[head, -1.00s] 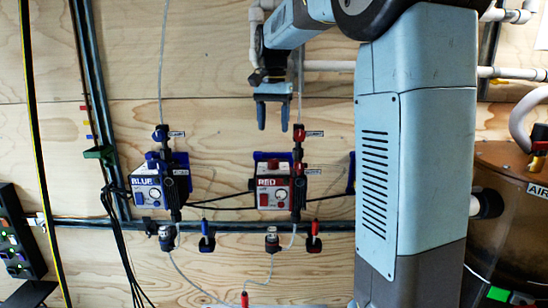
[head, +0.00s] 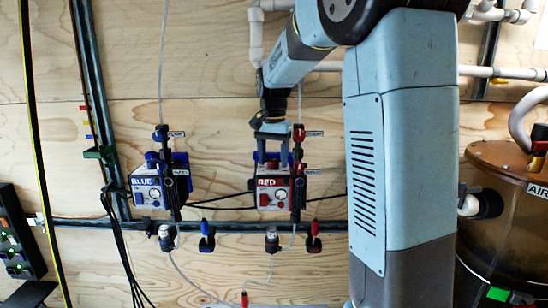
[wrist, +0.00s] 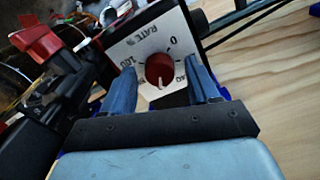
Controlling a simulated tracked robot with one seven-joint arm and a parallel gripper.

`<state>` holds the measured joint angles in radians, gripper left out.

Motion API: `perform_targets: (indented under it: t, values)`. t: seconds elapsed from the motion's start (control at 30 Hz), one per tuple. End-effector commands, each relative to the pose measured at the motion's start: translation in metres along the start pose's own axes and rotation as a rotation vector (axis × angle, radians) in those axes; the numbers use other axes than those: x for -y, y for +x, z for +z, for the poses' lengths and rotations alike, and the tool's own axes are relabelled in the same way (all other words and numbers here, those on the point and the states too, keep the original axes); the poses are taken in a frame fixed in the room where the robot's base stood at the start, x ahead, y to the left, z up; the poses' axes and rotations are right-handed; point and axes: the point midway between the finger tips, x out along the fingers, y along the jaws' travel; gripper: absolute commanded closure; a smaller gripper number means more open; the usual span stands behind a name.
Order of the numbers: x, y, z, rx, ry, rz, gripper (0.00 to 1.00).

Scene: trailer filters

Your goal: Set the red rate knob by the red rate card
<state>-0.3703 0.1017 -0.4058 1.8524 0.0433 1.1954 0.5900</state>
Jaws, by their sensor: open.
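The red pump (head: 268,199), labelled RED, is mounted on the plywood wall in the head view. Its red rate knob (wrist: 160,69) shows in the wrist view on a white plate (wrist: 143,50) marked RATE %, with 0 and 100. A white pointer line on the knob points toward the bottom of the wrist view. My gripper (head: 272,160) is in front of the pump's upper part. In the wrist view its blue fingers (wrist: 160,74) are open, one on each side of the knob, with visible gaps. I cannot make out a red rate card.
The blue pump (head: 147,193) is to the left of the red one. Red valve handles (head: 299,136) sit just right of my gripper, and a red valve (wrist: 40,45) shows left in the wrist view. Tubes and a dark rail run below. A brown tank (head: 510,215) stands right.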

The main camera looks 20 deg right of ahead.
Motion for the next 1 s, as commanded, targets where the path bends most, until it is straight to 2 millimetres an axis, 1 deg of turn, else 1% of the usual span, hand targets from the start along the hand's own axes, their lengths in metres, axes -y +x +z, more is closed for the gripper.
perform_targets:
  t: [0.07,0.63,1.0]
  values:
    - [0.0,-0.0001,0.0,0.0,0.0,0.0,0.41]
    - [-0.0002,-0.0003,-0.0001,0.0,0.0,0.0,0.95]
    - [-0.0005,-0.0003,-0.0004,0.0,-0.065,0.0,0.95]
